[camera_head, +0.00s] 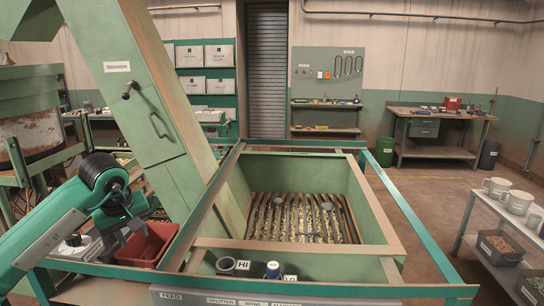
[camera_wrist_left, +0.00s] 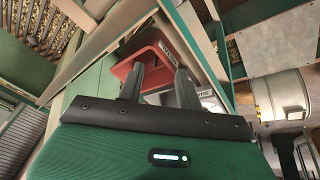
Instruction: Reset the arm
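My left arm (camera_head: 48,230) comes in from the left, green with a black wrist. My left gripper (camera_head: 128,232) hangs above and beside a red bin (camera_head: 152,246), left of the hopper. In the left wrist view, the two dark fingers of my left gripper (camera_wrist_left: 160,72) stand apart with nothing held between them. The red bin (camera_wrist_left: 128,66) shows beyond the fingertips; I cannot tell whether they touch it. My right arm and gripper are not in view.
A green hopper (camera_head: 350,205) with a slatted floor and nuts stands at the centre, ringed by a green frame (camera_head: 398,200). A tall green chute (camera_head: 130,80) rises close behind my left arm. A side table (camera_head: 480,205) with mugs and bins is at the right.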

